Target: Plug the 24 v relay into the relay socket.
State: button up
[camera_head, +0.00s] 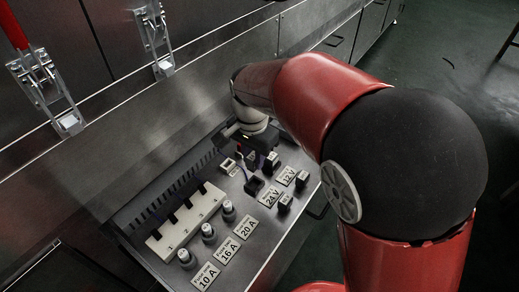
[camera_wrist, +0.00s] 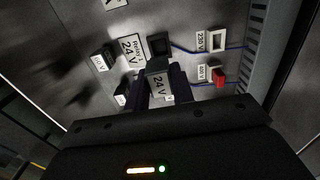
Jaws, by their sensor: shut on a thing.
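The 24 V relay (camera_wrist: 160,88), a dark block with a pale 24 V label, is between the fingers of my gripper (camera_wrist: 163,92) in the wrist view. The gripper is shut on it and holds it over the panel. A black square socket (camera_wrist: 158,45), apparently the relay socket, lies just above the relay in that view, beside the 24 V plate (camera_wrist: 132,50). In the head view the socket (camera_head: 254,186) is in front of my gripper (camera_head: 262,155), with the held relay partly hidden there. The relay looks apart from the socket; its height is hard to tell.
Two other dark relays (camera_head: 285,203) (camera_head: 302,180) stand by the 24 V and 12 V plates. Several fuses (camera_head: 209,233) and a cream fuse block (camera_head: 186,222) are on the panel's left. A white-framed socket (camera_wrist: 217,40) and a red part (camera_wrist: 219,77) lie at right in the wrist view.

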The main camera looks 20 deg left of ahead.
jog(key=shift+r, duration=0.1)
dwell(0.3)
jog(key=shift+f+b, duration=1.45)
jog(key=shift+f, duration=1.5)
jog(key=shift+p, duration=0.65)
jog(key=shift+f+b, duration=0.75)
jog(key=shift+f, duration=0.5)
jog(key=o, duration=1)
jog(key=shift+o, duration=0.2)
jog(key=shift+r, duration=0.2)
notch_tip(320, 180, up, 8)
jog(key=shift+f+p, duration=0.2)
jog(key=shift+p, duration=0.6)
